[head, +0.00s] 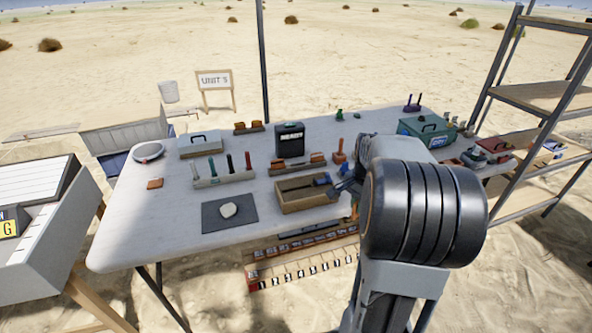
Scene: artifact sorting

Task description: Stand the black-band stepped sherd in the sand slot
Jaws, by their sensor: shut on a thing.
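A shallow tan wooden tray (291,207) stands near the front edge of the table, in the middle. It looks like the sand tray, but I cannot make out the slot. My gripper (338,188) is at the tray's right end, partly hidden by my arm. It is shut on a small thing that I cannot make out. A small dark blue piece (322,180) shows beside it, over the tray's right part. Orange-brown sherds (298,163) stand in a holder behind the tray. I cannot tell a black band or steps on any of them.
A black box (290,140) and a green case (425,132) stand farther back. The table's left front (150,225) is clear.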

